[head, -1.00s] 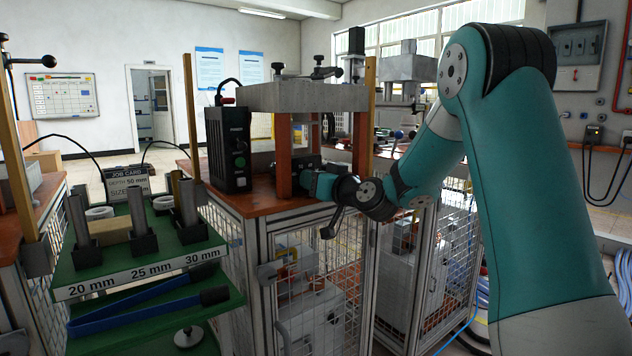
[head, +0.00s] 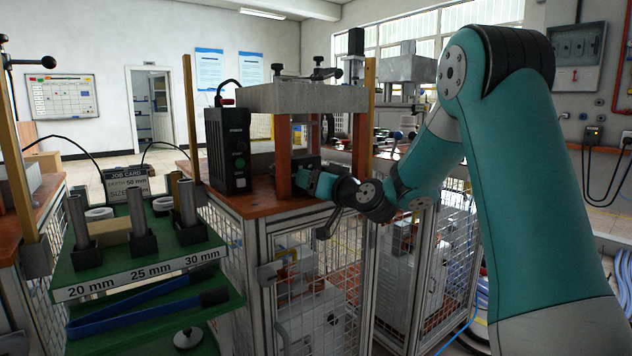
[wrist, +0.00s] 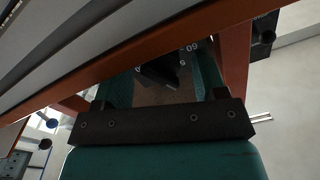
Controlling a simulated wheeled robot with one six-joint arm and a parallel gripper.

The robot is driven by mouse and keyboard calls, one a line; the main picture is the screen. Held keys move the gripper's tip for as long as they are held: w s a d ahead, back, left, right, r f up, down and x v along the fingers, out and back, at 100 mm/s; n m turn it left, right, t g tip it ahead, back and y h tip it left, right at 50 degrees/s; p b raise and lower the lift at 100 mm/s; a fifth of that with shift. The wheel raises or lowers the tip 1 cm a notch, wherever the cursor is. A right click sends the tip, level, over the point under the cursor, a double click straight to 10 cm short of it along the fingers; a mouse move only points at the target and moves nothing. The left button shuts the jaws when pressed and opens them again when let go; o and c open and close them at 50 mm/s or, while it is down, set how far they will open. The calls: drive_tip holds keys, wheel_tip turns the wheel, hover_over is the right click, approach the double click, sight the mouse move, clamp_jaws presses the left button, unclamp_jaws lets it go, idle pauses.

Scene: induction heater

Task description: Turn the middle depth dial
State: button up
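In the wrist view a dark dial (wrist: 160,76) with white numbers around it, "60" among them, lies between the far ends of my two teal fingers. My gripper (wrist: 162,72) is open, with a gap between the fingers and the dial. I cannot tell whether either finger touches it. In the head view my gripper (head: 303,181) reaches in low beside the orange front post of the press (head: 283,155); its fingertips and the dial are hidden there. The job card (head: 127,181) reads "DEPTH 50 mm".
A green rack (head: 150,255) marked 20, 25 and 30 mm, with blue tongs (head: 145,303), stands at front left. Orange posts and beams hem in my gripper.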

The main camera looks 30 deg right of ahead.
drive_tip(key=s+d+b, duration=0.1)
drive_tip(key=s+b, duration=0.3)
drive_tip(key=s, duration=1.3)
drive_tip(key=shift+s+f, duration=0.2)
drive_tip(key=shift+d, duration=0.1)
